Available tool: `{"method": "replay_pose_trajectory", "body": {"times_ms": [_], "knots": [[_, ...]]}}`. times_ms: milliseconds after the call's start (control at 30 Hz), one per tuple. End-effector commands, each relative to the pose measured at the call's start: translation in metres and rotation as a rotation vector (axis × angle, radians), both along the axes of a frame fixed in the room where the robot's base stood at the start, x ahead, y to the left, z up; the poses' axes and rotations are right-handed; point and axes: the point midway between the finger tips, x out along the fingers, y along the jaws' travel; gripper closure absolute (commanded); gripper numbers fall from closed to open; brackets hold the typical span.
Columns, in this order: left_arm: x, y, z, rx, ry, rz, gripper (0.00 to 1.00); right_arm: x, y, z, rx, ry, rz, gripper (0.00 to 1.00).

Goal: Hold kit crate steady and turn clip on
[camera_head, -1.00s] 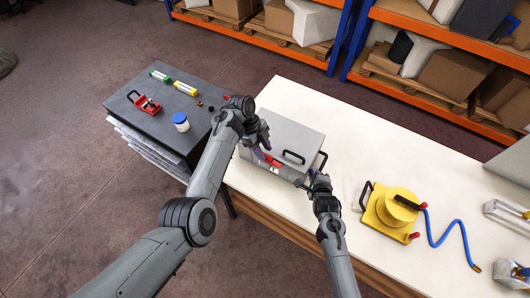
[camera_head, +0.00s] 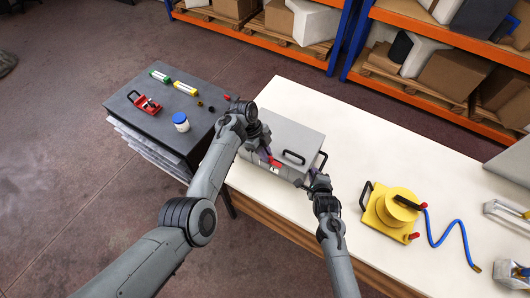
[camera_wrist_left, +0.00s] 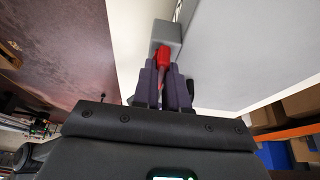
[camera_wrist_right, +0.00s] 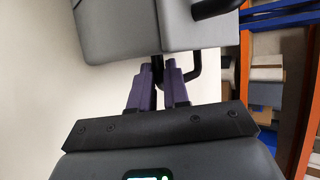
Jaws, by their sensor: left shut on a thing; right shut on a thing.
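The grey kit crate (camera_head: 290,131) stands on the white table, its lid down, with a black handle on top and another on its right end. In the right wrist view the crate (camera_wrist_right: 110,35) lies just beyond the fingers. My right gripper (camera_head: 318,178) is shut on the crate's black side handle (camera_wrist_right: 192,72). My left gripper (camera_head: 266,160) is at the crate's front left. In the left wrist view my left gripper (camera_wrist_left: 163,82) is shut on the red clip (camera_wrist_left: 162,58), which lies against a grey block on the crate's side. The clip also shows in the head view (camera_head: 274,162).
A yellow round device (camera_head: 397,209) with a black handle and blue hose stands to the right on the table. A dark side table (camera_head: 165,105) at left holds a red tool, a white jar and small tubes. Shelves with boxes stand behind.

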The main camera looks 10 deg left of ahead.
Motion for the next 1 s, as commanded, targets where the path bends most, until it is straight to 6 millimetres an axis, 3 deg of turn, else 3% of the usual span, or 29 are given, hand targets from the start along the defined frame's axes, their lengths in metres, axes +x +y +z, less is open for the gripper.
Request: {"method": "replay_pose_trajectory", "body": {"times_ms": [467, 1000], "knots": [[-0.0019, -0.0002, -0.0023, 0.0, 0.0, 0.145, 1.0, -0.0001, -0.0004, -0.0007, 0.001, 0.002, -0.002, 1.0], [-0.0054, 0.0003, -0.0026, 0.001, 0.001, 0.636, 1.0, -0.0001, -0.0004, -0.0006, 0.001, 0.001, -0.002, 1.0]]}}
